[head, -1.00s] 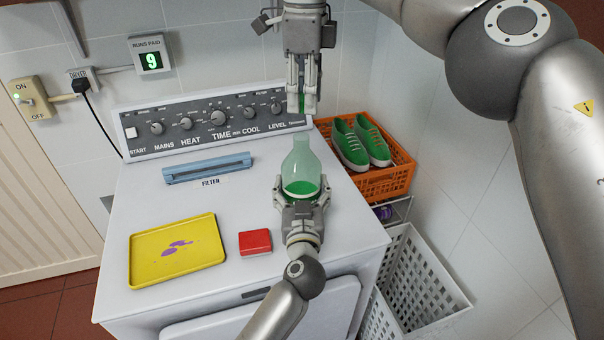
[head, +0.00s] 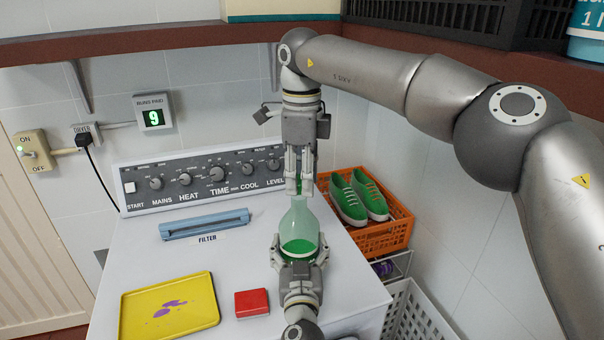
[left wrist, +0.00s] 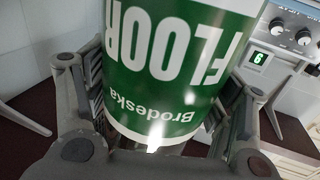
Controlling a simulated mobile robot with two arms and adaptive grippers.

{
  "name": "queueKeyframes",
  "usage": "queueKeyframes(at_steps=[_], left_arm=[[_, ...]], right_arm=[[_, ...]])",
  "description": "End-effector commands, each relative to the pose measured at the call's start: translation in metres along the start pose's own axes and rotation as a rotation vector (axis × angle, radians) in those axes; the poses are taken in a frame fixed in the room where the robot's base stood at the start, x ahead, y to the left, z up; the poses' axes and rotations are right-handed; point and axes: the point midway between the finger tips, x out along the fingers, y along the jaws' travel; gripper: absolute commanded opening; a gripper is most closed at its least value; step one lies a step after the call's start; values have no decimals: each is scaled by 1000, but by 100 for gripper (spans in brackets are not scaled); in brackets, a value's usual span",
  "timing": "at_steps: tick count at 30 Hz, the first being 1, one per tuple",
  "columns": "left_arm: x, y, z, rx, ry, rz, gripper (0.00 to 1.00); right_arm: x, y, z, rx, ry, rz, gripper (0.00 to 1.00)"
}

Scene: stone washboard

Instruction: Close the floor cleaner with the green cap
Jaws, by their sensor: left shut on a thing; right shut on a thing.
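The floor cleaner (head: 298,222) is a pale green, see-through bottle with a narrow neck and a green and white label. It stands upright above the front right part of the dryer top. My left gripper (head: 299,249) is shut around its lower body. The left wrist view shows the bottle's "FLOOR" label (left wrist: 165,60) upside down between the fingers. My right gripper (head: 299,191) points down, directly over the bottle neck, shut on the green cap (head: 299,187). The fingers mostly hide the cap, and I cannot tell whether it touches the neck.
A yellow tray (head: 126,329) and a red block (head: 252,303) lie on the dryer top (head: 150,250), left of the bottle. A blue filter (head: 205,224) sits behind. An orange crate (head: 398,234) with green shoes (head: 358,198) stands at the right, above a white basket (head: 415,318).

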Motion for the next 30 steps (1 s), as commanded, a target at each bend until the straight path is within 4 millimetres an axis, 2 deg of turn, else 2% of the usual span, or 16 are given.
queueKeyframes(at_steps=[7, 30], left_arm=[[0, 0, 1, 1, -1, 0, 33], [0, 0, 1, 1, -2, 0, 33]], right_arm=[[14, 0, 0, 1, 0, 2, 27], [19, 0, 0, 0, 0, 1, 27]])
